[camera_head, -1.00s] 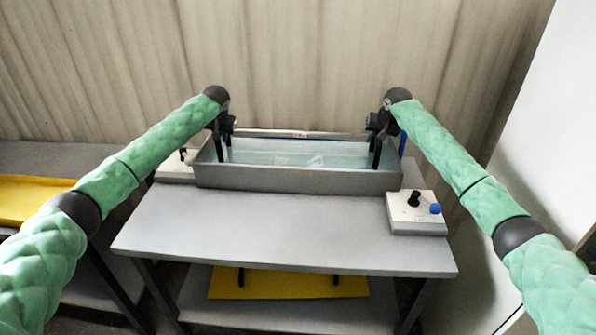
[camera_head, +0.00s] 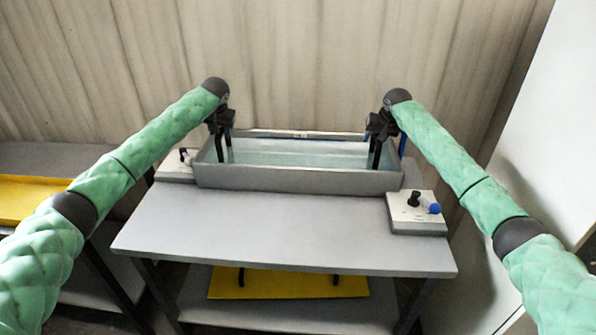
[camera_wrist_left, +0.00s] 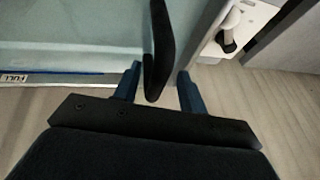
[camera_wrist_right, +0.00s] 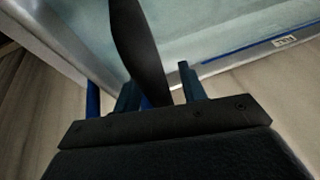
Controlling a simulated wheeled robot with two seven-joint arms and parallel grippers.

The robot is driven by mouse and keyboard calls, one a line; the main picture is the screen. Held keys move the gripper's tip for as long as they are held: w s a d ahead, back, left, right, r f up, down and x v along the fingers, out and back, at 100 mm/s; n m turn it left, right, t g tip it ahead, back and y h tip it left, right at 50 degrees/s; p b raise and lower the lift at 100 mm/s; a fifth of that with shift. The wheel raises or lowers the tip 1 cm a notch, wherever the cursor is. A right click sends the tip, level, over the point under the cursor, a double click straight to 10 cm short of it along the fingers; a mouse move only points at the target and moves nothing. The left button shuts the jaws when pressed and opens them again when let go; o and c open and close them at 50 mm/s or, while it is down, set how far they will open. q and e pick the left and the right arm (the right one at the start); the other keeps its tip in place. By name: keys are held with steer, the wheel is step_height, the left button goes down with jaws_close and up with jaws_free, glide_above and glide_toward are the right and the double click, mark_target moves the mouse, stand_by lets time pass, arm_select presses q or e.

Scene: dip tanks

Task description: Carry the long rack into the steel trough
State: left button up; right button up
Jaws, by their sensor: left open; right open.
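The steel trough (camera_head: 298,180) stands at the back of the grey table, holding clear pale liquid. A dark upright handle (camera_wrist_left: 160,45), apparently the long rack's, stands between the fingers of my left gripper (camera_wrist_left: 158,74), which is open. A second dark handle (camera_wrist_right: 138,45) passes between the fingers of my right gripper (camera_wrist_right: 156,80), also open. In the head view, my left gripper (camera_head: 221,122) is over the trough's left end and my right gripper (camera_head: 379,128) over its right end. The rack's body cannot be made out in the liquid.
A control box (camera_head: 415,213) with a black knob and blue button sits right of the trough. Another white box (camera_head: 175,168) is at its left. The front tabletop (camera_head: 270,230) is clear. A yellow mat (camera_head: 30,198) lies on the left table, and another yellow panel (camera_head: 290,285) lies below.

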arm_select(q)
steer(key=v, duration=0.8)
arm_select(e)
steer(key=v, duration=1.2)
arm_select(q)
steer(key=shift+s, duration=0.1)
arm_select(e)
steer(key=shift+d+f, duration=0.1)
steer(key=shift+f, duration=0.05)
